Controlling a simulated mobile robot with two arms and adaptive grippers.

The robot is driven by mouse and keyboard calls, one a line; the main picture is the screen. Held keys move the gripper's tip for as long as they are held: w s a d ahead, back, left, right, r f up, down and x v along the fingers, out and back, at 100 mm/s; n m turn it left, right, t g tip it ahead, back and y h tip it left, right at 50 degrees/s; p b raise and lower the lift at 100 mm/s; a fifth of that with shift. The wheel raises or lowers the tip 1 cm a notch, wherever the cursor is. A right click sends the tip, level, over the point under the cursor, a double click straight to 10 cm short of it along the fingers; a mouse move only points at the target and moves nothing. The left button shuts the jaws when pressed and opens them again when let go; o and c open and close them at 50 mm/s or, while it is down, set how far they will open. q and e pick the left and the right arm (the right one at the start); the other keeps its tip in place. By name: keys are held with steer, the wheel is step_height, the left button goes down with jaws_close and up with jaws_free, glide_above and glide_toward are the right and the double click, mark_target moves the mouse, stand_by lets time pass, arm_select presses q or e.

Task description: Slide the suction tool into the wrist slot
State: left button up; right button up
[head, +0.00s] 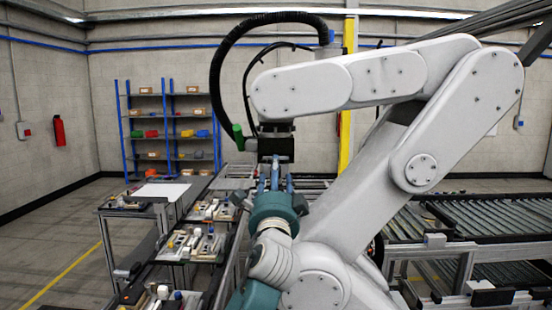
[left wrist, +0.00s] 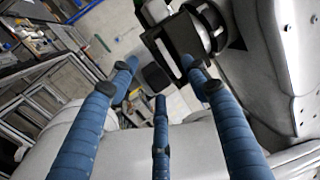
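A large white industrial arm (head: 375,80) reaches in from the right. A black wrist block (head: 276,147) hangs at its end. In the left wrist view the block (left wrist: 158,42) shows a pale slot-like opening in its face, below a round metal flange (left wrist: 207,20). My left gripper (head: 274,172) points up just below the block. In the left wrist view its blue fingers (left wrist: 160,78) are spread, with no held object visible between them. The right fingertip overlaps the block's lower edge; I cannot tell whether they touch. I cannot pick out the suction tool for sure. My right gripper is not in view.
A black hose (head: 219,70) loops beside the white arm, near a green cylinder (head: 238,131). Benches with small parts (head: 200,243) stand left. A roller conveyor (head: 480,215) lies right. Blue shelving (head: 170,125) stands at the back. The floor at left is clear.

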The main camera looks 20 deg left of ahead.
arm_select(q)
steer(key=v, duration=1.2)
steer(key=shift+f, duration=0.15)
